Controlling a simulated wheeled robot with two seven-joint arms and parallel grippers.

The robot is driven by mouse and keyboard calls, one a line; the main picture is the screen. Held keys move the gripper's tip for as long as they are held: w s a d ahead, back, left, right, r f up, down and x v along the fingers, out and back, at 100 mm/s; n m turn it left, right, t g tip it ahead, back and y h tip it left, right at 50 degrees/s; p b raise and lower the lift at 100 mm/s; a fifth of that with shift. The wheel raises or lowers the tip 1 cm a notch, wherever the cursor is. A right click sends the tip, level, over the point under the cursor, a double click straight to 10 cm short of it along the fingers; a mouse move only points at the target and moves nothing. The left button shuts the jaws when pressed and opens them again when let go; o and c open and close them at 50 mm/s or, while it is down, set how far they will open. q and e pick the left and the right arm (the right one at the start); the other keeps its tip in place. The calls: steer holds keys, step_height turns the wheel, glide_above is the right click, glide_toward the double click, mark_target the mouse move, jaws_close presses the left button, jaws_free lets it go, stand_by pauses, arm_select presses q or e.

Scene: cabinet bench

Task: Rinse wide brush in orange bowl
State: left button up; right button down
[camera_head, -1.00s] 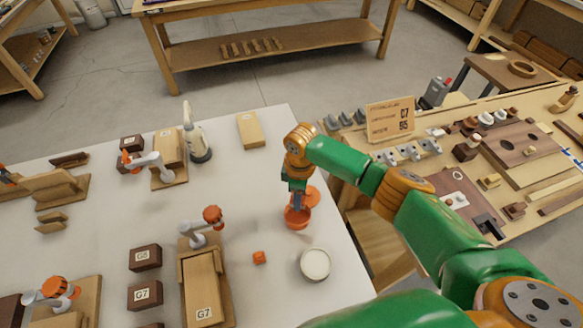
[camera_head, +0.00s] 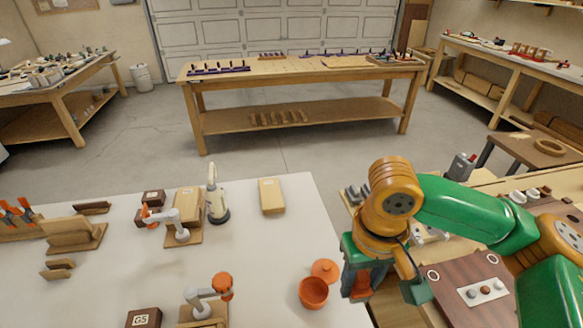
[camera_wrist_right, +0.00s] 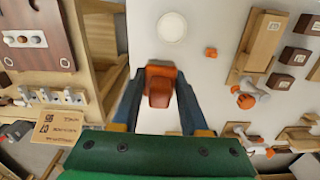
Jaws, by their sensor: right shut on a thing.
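The orange bowl (camera_head: 313,293) stands on the white table near its right edge, with an orange round piece (camera_head: 325,269) just behind it. My right gripper (camera_head: 358,290) is to the right of the bowl in the head view, apart from it and raised. It is shut on an orange-red thing, taken to be the wide brush (camera_head: 361,284). The brush also shows between the fingers in the right wrist view (camera_wrist_right: 159,88); its bristles cannot be made out. The bowl cannot be picked out in the wrist view. My left gripper is not in view.
A grey-white bottle-like tool (camera_head: 216,200) and a wooden block (camera_head: 271,196) stand further back. A wooden bench with a dark board (camera_head: 472,280) is at right.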

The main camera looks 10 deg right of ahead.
steer(key=shift+n, duration=0.3)
steer(key=w+a+f+b, duration=0.1)
steer(key=w+f+b, duration=0.2)
steer(key=f, duration=0.4)
steer(key=w+a+f+b, duration=0.1)
steer(key=w+f+b, duration=0.3)
steer(key=f, duration=0.3)
steer(key=w+a+f+b, duration=0.1)
steer(key=w+f+b, duration=0.3)
steer(key=f, duration=0.3)
steer(key=shift+w+a, duration=0.15)
steer(key=shift+w, duration=0.1)
steer(key=shift+r+p, duration=0.15)
steer(key=shift+p, duration=0.2)
steer(key=shift+p, duration=0.5)
steer(key=shift+f, duration=0.2)
steer(key=shift+f+b, duration=0.3)
steer(key=shift+f, duration=0.6)
